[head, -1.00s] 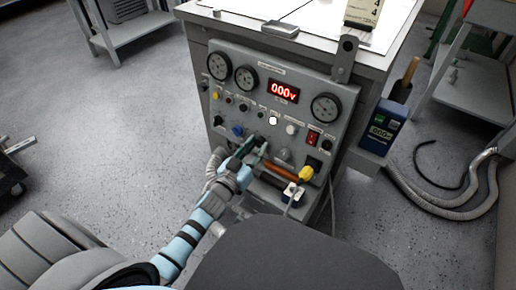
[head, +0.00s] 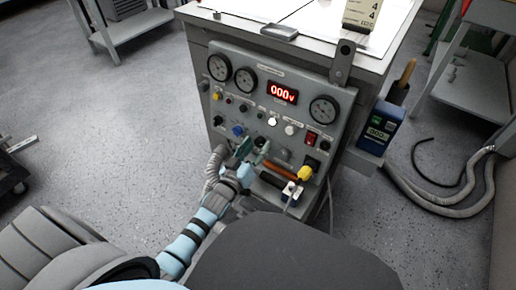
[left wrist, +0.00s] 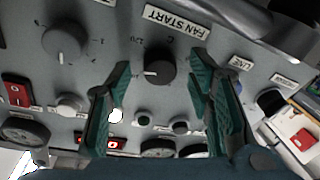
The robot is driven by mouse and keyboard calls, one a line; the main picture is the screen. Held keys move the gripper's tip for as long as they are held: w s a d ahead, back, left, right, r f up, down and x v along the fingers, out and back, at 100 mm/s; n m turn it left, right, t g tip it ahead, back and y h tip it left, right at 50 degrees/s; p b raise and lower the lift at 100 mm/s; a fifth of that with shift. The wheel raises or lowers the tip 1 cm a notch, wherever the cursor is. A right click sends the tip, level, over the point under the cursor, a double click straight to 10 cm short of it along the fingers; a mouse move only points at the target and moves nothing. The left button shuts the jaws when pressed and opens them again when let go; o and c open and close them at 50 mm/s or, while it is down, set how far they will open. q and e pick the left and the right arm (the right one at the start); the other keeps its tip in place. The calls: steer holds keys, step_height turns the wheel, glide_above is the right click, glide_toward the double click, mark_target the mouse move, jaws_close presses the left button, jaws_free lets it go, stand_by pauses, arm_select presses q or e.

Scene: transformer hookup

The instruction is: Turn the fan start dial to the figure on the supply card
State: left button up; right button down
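The fan start dial (left wrist: 160,66) is a round black knob with a pale pointer mark, under the "FAN START" label (left wrist: 178,18) in the left wrist view, which shows the panel upside down. The mark points left in that view; the scale marks are too small to read surely. My left gripper (left wrist: 160,76) is open, its green fingers on either side of the dial with visible gaps. In the head view it (head: 252,148) is at the panel's lower middle, hiding part of it. A pale card (head: 362,14) with 4s stands on the cabinet top, cut off by the frame. My right gripper is not seen.
The grey panel (head: 240,118) carries gauges, a red display (head: 282,93) reading 000, buttons and a red switch (head: 311,138). Another grey knob (left wrist: 62,40) is beside the dial. An orange bar (head: 280,173) and a yellow knob (head: 305,173) sit below right of my gripper.

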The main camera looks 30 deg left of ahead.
arm_select(q)
steer(key=shift+s, duration=0.1)
steer(key=s, duration=1.1)
steer(key=shift+s+r, duration=0.2)
steer(key=shift+s, duration=0.2)
steer(key=shift+a, duration=0.1)
